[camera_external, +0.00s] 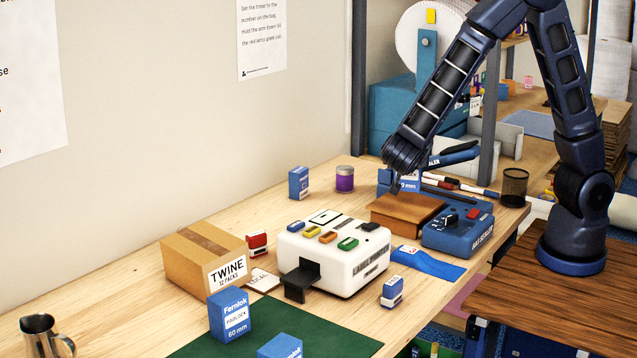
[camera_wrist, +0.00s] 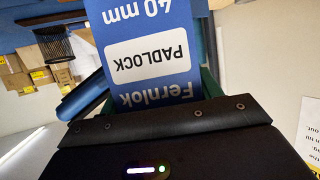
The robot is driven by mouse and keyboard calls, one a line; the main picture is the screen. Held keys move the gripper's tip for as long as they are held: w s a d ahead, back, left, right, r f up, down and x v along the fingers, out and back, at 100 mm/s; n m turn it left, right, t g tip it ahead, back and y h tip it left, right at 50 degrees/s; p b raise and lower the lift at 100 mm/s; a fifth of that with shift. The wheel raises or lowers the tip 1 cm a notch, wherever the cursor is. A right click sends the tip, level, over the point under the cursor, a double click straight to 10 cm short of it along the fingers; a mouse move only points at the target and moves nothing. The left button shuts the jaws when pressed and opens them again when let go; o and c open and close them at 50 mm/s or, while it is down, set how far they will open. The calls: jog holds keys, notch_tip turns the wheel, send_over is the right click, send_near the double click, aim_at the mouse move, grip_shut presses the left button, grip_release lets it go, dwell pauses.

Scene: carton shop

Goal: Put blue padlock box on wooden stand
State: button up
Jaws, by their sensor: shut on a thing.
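My gripper (camera_external: 396,186) is shut on a blue padlock box. The box (camera_wrist: 150,50) fills the middle of the wrist view, its label reading Fernlok, padlock, 40 mm, upside down there. In the external view the same box (camera_external: 410,184) is partly hidden by my gripper and shows part of its mm print. The brown wooden stand (camera_external: 412,209) is right below my gripper and the box, left of the blue bag sealer. I cannot tell whether the box touches the stand's top.
The blue bag sealer (camera_external: 458,236) stands close on the stand's right, with pens and a dark mesh cup (camera_external: 514,187) behind. A white label printer (camera_external: 330,262) is in front. Other blue boxes stand on the green mat (camera_external: 262,328) and by the purple jar (camera_external: 345,180).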

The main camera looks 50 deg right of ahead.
aim_at(409, 173)
jog(key=shift+f, duration=1.95)
jog(key=shift+f, duration=0.15)
jog(key=o, duration=1.1)
jog(key=shift+c, duration=0.2)
